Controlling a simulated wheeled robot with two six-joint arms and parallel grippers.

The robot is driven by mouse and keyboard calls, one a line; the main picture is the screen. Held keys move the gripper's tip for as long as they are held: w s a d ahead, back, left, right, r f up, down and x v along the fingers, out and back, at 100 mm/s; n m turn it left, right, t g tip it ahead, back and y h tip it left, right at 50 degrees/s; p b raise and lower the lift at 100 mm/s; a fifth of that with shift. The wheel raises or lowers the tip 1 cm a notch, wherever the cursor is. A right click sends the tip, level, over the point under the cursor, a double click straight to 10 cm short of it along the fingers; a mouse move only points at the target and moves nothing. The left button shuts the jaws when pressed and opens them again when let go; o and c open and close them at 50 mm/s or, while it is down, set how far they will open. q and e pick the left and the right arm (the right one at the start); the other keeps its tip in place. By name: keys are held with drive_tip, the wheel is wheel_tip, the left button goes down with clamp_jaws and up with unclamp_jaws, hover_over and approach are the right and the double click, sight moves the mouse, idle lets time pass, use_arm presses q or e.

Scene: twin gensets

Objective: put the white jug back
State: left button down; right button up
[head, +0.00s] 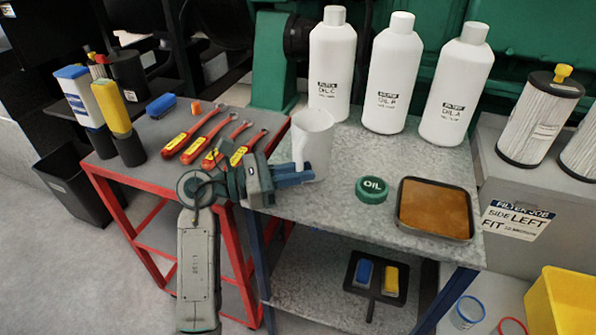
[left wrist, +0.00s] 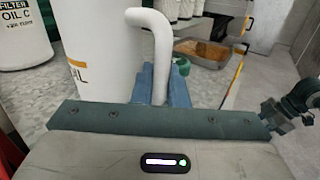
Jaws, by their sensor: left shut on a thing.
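The white jug (head: 316,136) is upright at the left front part of the grey worktable, in front of the bottle marked Oil C. My left gripper (head: 296,176) comes in from the left, its blue fingers shut on the jug's handle. In the left wrist view the jug (left wrist: 98,60) fills the left part, and its curved handle (left wrist: 160,45) runs down between the blue fingers (left wrist: 165,88). I cannot tell whether the jug's base touches the table.
White oil bottles (head: 332,65) stand along the table's back. A green oil cap (head: 371,190) and a tray of brown liquid (head: 434,208) lie to the right. Red-handled wrenches (head: 212,137) lie on the red-framed bench at left. The table between jug and bottles is bare.

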use_arm(q)
drive_tip(key=shift+f, duration=0.1)
drive_tip(key=c, duration=1.4)
unclamp_jaws()
drive_tip(key=shift+c, duration=0.2)
use_arm(e)
drive_tip(key=shift+w+f, duration=0.1)
drive_tip(key=shift+f, duration=0.1)
